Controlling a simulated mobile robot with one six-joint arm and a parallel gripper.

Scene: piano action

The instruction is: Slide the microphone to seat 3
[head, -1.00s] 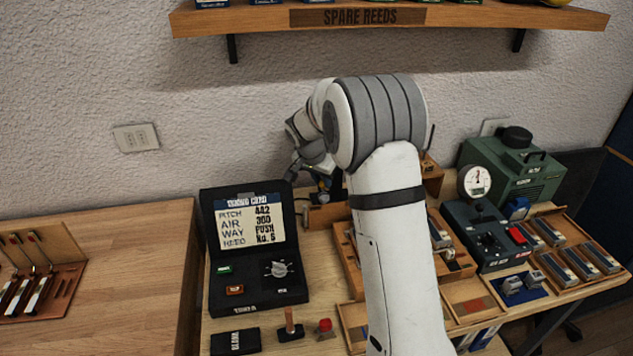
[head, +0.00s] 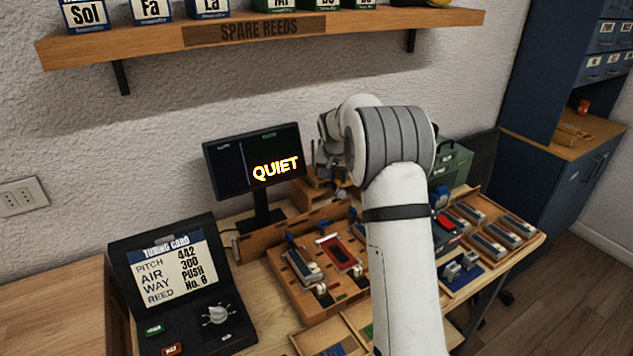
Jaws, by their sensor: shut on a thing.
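My gripper (head: 326,162) is at the back of the bench, just right of the display and partly hidden behind my own white arm. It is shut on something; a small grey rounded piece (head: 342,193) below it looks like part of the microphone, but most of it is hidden. A wooden rail (head: 265,240) runs along the back of the wooden reed bed (head: 285,290), below and left of the gripper. No number for seat 3 can be read.
A black display (head: 228,170) reads QUIET. The black tuning card box (head: 150,262) stands at front left. A shelf (head: 330,24) marked SPARE REEDS hangs above. A green machine (head: 455,160) and reed trays (head: 520,215) lie to the right, partly behind my arm.

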